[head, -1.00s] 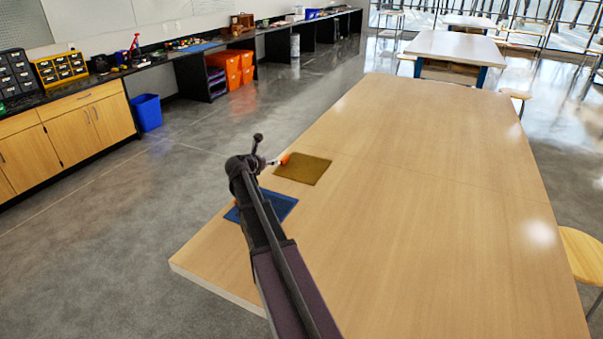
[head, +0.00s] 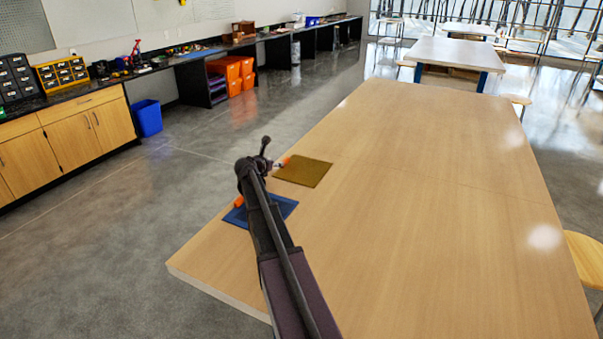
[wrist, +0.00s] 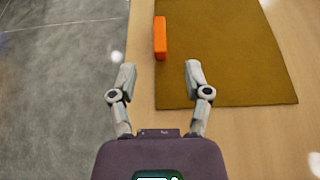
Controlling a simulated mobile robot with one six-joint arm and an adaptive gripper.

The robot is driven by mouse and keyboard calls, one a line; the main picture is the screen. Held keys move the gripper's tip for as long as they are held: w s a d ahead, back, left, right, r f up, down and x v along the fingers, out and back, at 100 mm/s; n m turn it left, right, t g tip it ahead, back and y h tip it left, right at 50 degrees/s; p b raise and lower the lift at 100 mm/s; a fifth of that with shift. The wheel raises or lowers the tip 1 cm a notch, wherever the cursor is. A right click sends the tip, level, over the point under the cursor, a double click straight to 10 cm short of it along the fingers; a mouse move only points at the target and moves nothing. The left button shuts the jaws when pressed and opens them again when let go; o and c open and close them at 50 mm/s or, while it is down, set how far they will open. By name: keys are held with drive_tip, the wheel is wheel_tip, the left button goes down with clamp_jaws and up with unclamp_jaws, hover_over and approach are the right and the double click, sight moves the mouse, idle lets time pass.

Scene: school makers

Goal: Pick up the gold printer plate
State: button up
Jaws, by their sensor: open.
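The gold printer plate (head: 306,171) lies flat on the wooden table near its left edge. In the wrist view the gold plate (wrist: 222,60) fills the upper right. My gripper (wrist: 158,75) is open and empty, with its right finger over the plate's left part and its left finger over the table edge. An orange block (wrist: 160,38) lies ahead between the fingers, at the plate's left edge. In the head view the fingers are mostly hidden behind my arm's wrist; I cannot tell their height above the table.
A blue plate (head: 282,206) lies on the table (head: 420,230) beside my arm, partly hidden. A small orange piece (head: 239,201) is at its left corner. The table's right side is clear. A blue bin (head: 147,118) stands on the floor by the cabinets.

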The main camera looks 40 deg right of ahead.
sight(284, 160)
drive_tip(key=shift+b+x, duration=0.45)
drive_tip(key=shift+x, duration=1.4)
drive_tip(key=shift+w, duration=0.1)
drive_tip(key=shift+b+x, duration=1)
drive_tip(key=shift+x, duration=1.6)
drive_tip(key=shift+c, duration=0.2)
clamp_jaws()
